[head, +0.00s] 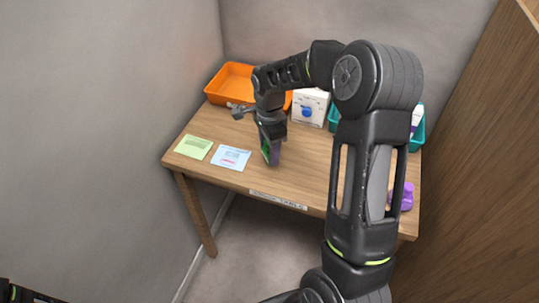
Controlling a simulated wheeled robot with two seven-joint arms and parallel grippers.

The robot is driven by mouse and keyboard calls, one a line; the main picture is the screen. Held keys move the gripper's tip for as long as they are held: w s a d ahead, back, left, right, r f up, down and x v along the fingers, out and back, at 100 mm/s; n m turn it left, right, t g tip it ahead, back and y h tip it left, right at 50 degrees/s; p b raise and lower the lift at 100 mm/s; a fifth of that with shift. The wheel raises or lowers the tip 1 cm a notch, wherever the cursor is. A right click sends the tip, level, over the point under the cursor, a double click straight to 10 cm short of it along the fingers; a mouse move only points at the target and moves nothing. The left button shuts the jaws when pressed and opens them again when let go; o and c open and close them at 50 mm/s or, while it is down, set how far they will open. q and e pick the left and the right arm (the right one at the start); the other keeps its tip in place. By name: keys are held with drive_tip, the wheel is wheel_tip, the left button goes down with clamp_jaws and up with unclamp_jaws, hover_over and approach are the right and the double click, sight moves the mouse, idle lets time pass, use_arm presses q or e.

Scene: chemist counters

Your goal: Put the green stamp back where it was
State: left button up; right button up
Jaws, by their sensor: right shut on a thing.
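My right gripper (270,150) reaches down over the middle of the table, just right of the blue-and-white card. It is shut on the green stamp (265,149), and only a green sliver of the stamp shows between the dark fingers. I cannot tell whether the stamp touches the tabletop. A pale green card (194,147) and a blue-and-white card with a red mark (231,158) lie flat at the left front. A purple object (403,197) stands at the right front, partly behind my arm. My left gripper is not in view.
The wooden table (300,172) has a label on its front edge. My right arm hides part of the right side. Walls stand close behind.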

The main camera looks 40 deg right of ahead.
drive_tip(key=shift+f, duration=1.35)
drive_tip(key=shift+f, duration=0.25)
drive_tip(key=o, duration=1)
drive_tip(key=shift+r, duration=0.1)
drive_tip(key=shift+r, duration=0.15)
wheel_tip(320, 180, up, 12)
drive_tip(key=shift+r+b, duration=0.1)
drive_tip(key=shift+b, duration=0.4)
